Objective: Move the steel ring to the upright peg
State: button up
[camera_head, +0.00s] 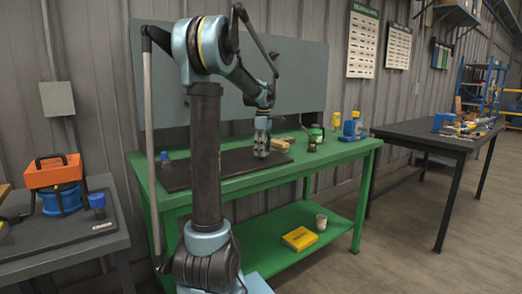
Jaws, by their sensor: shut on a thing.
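My gripper (262,143) is low over the right part of the dark mat (210,168) on the green workbench (240,180). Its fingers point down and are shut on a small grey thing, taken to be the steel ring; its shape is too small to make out. Whether it touches the mat or anything on it cannot be told. The upright peg cannot be made out; my arm and gripper cover part of the mat.
A tan block (279,144) lies right of my gripper, near a small dark object (312,142). A blue device (353,128) stands at the bench's right end. An orange box (53,171) is on the left table. The front right of the bench top is clear.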

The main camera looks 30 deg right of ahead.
jog(key=shift+f, duration=0.65)
jog(key=o, duration=1.1)
jog(key=o, duration=0.5)
jog(key=shift+c, duration=0.2)
jog(key=shift+r, duration=4.5)
